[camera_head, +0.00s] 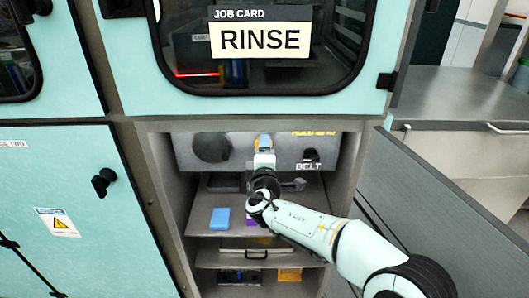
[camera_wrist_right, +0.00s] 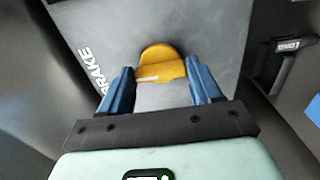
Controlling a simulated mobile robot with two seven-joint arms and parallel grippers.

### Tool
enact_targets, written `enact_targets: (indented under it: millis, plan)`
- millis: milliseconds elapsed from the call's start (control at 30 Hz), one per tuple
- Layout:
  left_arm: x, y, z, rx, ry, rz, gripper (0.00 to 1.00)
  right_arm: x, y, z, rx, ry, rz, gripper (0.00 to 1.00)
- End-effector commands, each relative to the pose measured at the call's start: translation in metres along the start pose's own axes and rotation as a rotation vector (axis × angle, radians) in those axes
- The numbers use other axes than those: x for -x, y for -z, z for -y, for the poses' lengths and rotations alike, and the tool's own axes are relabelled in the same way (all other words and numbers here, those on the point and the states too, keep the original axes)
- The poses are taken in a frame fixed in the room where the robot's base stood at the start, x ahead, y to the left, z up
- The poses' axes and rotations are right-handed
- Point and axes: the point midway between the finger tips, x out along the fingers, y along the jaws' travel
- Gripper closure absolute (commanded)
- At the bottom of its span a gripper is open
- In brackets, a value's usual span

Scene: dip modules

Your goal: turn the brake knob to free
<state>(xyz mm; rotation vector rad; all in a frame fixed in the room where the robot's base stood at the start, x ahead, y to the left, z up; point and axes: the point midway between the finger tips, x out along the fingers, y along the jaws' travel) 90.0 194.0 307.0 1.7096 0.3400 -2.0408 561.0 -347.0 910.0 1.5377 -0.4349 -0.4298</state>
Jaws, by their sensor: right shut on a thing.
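The brake knob (camera_wrist_right: 161,64) is yellow with a white mark line on its face. It sits on a grey panel (camera_wrist_right: 205,28) beside the word BRAKE, in the right wrist view. The blue fingers of my right gripper (camera_wrist_right: 161,86) stand on either side of the knob and are shut on it. In the head view my right gripper (camera_head: 264,146) reaches into the open cabinet at the panel and hides most of the knob. I cannot read the knob's position labels. My left gripper is not in view.
The panel also carries a dark round knob (camera_head: 212,147) and a small black control (camera_head: 311,155) marked BELT. A blue block (camera_head: 220,218) lies on the shelf below, with a yellow block (camera_head: 290,274) lower down. The open cabinet door (camera_head: 440,200) stands right of my arm.

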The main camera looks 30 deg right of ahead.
Motion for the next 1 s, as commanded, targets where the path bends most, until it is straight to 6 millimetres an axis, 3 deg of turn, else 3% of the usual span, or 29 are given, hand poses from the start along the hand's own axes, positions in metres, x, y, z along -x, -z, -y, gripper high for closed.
enact_targets:
  millis: [367,400,433,467,767,1000]
  plan:
    - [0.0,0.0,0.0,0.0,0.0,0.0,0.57,0.001,0.004,0.002,-0.008,0.005,-0.008,0.67]
    - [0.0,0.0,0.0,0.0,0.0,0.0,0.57,0.001,0.004,0.002,-0.008,0.005,-0.008,0.23]
    - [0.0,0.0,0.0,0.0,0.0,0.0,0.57,0.001,0.003,0.002,-0.007,0.005,-0.008,0.14]
    - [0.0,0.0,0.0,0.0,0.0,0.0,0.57,0.001,0.003,0.002,-0.007,0.005,-0.007,0.11]
    - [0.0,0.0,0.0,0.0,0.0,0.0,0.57,0.002,0.001,0.0,-0.005,0.001,-0.003,0.11]
    - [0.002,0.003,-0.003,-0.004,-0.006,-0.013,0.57,0.029,0.002,-0.001,-0.005,0.002,-0.006,0.11]
